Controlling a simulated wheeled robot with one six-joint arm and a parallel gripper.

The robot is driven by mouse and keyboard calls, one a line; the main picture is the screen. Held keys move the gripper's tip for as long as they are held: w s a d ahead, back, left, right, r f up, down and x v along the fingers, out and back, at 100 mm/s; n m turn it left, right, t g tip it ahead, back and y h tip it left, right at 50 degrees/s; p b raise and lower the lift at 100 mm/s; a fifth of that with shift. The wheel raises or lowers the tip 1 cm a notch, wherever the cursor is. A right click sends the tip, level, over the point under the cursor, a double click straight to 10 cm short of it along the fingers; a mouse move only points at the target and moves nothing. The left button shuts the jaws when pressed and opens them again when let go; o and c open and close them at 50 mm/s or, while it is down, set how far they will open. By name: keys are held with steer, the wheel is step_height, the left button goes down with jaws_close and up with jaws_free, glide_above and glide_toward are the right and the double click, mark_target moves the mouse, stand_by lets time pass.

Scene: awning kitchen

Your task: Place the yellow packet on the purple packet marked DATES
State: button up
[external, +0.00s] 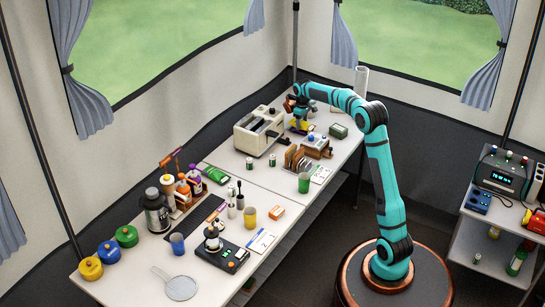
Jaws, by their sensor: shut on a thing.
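My gripper (303,119) is at the far end of the table, pointing down, beside the cream toaster-like appliance. It is shut on the yellow packet (298,124), which shows as a small yellow patch at the fingertips. A purple patch (295,131) shows just below the yellow packet and may be the purple packet marked DATES; no lettering can be read at this size. I cannot tell whether the yellow packet touches it or is held just above it. The gripper and arm hide part of this spot.
The cream appliance (259,131) stands left of the gripper. A white cylinder (361,80) stands at the far right corner.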

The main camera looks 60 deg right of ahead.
mark_target(302, 122)
steer(key=shift+f, duration=0.15)
steer(key=o, duration=1.1)
steer(key=shift+c, duration=0.2)
step_height(302, 122, up, 12)
steer(key=shift+r, duration=0.2)
